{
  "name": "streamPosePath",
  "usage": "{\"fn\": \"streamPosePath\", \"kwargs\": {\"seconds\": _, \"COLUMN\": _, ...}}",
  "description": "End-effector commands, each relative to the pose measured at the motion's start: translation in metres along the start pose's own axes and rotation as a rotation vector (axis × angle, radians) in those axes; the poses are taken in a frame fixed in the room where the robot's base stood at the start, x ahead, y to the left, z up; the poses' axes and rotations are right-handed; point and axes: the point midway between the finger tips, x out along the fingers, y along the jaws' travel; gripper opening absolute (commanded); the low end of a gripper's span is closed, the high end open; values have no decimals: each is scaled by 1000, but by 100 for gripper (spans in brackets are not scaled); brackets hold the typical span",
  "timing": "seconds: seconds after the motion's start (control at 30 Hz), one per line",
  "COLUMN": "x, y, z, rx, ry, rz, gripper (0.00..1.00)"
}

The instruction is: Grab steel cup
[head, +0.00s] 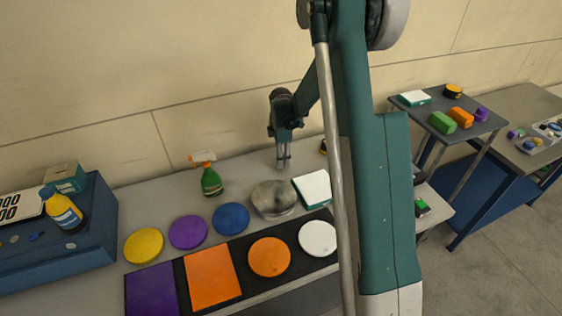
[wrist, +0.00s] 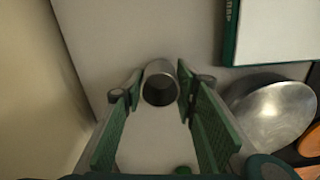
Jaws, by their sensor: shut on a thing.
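The steel cup (wrist: 161,72) is a small grey metal cylinder with a dark open mouth. In the wrist view it sits at the far end between the two green-padded fingers of my gripper (wrist: 160,98), which is shut on it. In the head view my gripper (head: 283,148) points down at the back of the grey table, behind the steel bowl. The cup is small and partly hidden there. I cannot tell whether it touches the table.
The shiny steel bowl (head: 273,199) is close by, also at right in the wrist view (wrist: 272,115). A white-and-green box (head: 313,188) is beside it. A green spray bottle (head: 211,181) stands to the left. Coloured discs lie in front. The wall is close behind.

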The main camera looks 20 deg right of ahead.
Motion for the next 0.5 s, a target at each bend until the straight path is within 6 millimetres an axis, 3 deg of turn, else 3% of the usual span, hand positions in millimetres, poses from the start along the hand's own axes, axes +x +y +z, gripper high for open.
{"fn": "streamPosePath", "kwargs": {"seconds": 0.5, "x": -67, "y": 0, "z": 0, "rx": 0, "ry": 0, "rz": 0, "gripper": 17}}
